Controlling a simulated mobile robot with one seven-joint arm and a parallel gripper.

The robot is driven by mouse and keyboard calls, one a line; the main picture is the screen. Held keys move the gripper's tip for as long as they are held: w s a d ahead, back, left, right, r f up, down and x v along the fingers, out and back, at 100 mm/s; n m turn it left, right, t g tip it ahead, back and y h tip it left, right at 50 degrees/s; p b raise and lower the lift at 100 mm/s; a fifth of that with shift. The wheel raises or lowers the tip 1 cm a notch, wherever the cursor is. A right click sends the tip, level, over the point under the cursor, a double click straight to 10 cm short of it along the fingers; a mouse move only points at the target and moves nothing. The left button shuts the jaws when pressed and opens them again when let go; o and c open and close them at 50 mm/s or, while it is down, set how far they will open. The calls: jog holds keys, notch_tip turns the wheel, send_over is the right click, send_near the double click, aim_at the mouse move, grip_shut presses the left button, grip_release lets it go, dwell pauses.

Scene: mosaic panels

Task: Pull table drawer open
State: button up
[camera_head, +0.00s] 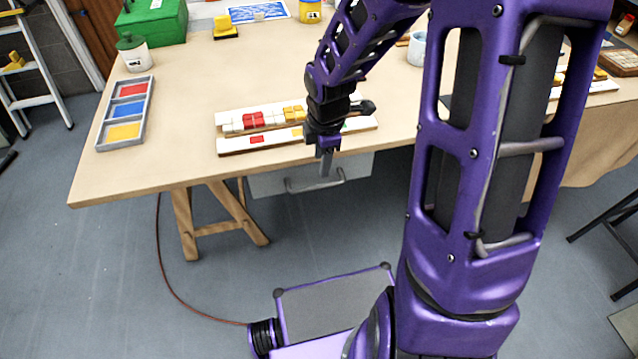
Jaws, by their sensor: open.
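The table drawer (268,184) is a light grey front under the near edge of the wooden table (175,168). Its metal bar handle (303,187) shows on the front, partly hidden behind my gripper. My gripper (325,172) points down in front of the table edge, close to the handle's right part. It is open, with nothing seen between its fingers. I cannot tell whether a finger touches the handle. The drawer front looks close to the table edge; my arm hides the area to its right.
On the table are mosaic strips (232,148) with coloured tiles, a grey tray of coloured squares (103,130), a lidded jar (134,54) and a green box (152,22). A trestle leg (184,222) stands left of the drawer. A red cable (172,287) crosses the floor.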

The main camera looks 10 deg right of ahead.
aim_at(320, 187)
jog(key=f, duration=0.3)
jog(key=w+f+b, duration=0.1)
jog(key=f, duration=0.2)
jog(key=w+f+b, duration=0.1)
jog(key=f, duration=0.3)
grip_shut()
dwell(1.2)
